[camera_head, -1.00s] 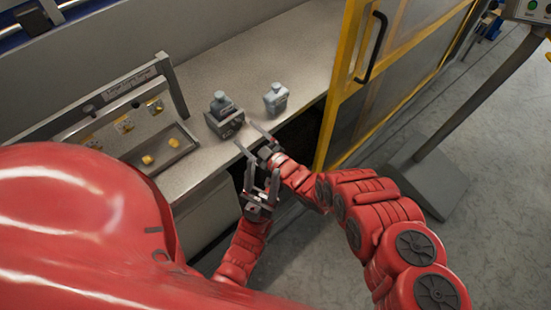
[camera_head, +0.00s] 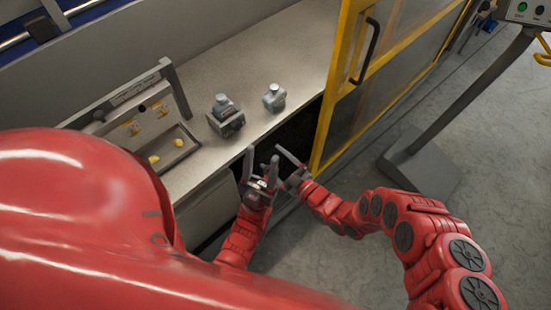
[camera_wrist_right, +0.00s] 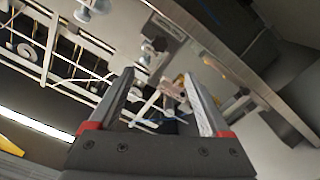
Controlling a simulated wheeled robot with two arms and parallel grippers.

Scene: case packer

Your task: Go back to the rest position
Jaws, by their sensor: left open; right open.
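My left gripper (camera_head: 260,166) is open and empty in front of the counter's front edge. My right gripper (camera_head: 283,162) is open just right of it, and the two overlap in the head view, so I cannot tell the gap between them. In the right wrist view the right gripper (camera_wrist_right: 160,85) has its two fingers spread with nothing held between them.
A panel with a tray (camera_head: 170,150) is left. A yellow-framed door (camera_head: 345,90) and control post (camera_head: 470,90) are right.

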